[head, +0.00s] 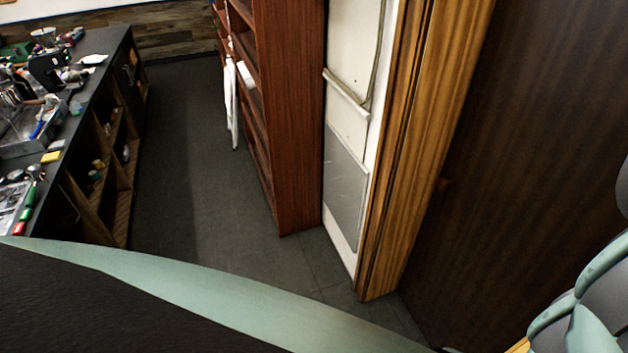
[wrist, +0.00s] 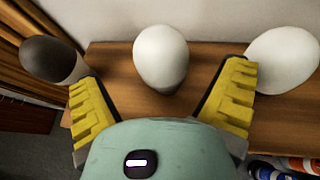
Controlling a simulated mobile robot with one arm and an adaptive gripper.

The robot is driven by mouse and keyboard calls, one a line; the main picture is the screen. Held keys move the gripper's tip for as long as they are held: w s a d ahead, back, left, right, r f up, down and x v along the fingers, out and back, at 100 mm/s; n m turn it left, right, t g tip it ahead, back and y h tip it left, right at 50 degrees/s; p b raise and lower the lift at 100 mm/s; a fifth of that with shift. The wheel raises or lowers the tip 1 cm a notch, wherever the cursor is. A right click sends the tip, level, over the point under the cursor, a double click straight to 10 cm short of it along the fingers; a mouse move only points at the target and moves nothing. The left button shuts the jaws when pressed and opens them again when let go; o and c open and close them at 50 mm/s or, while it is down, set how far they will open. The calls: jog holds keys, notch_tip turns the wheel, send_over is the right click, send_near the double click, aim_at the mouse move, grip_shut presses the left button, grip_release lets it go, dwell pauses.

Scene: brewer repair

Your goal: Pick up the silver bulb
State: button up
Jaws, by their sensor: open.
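In the wrist view, three rounded bulbs stand in a row on a wooden shelf (wrist: 208,52). The left bulb (wrist: 46,58) is dark grey, with a lighter grey lower part, and is the only one that could pass for silver. The middle bulb (wrist: 161,56) is white, and so is the right bulb (wrist: 283,58). My gripper (wrist: 162,82) is open and empty, its yellow ridged fingers spread wide. The middle bulb shows between the fingers, beyond my palm. The left finger overlaps the lower right edge of the dark bulb in the picture; contact cannot be told. The head view shows no bulbs.
Colourful items (wrist: 283,167) sit at the lower right of the wrist view. In the head view, a cluttered black counter (head: 105,75) stands left, a red-brown bookcase (head: 290,120) in the middle, and a dark wooden panel (head: 515,150) right. The grey floor (head: 190,160) between is clear.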

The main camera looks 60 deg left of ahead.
jog(key=shift+x, duration=1.55)
jog(key=shift+w+d+r+p, duration=0.1)
jog(key=shift+w+d+p, duration=0.25)
jog(key=shift+p, duration=0.45)
jog(key=shift+w+p, duration=0.3)
jog(key=shift+w+a+f+p, duration=0.25)
jog(key=shift+w+f+p, duration=0.2)
jog(key=shift+f, duration=0.25)
jog(key=shift+c, duration=0.2)
jog(key=shift+s, duration=0.1)
jog(key=c, duration=1.4)
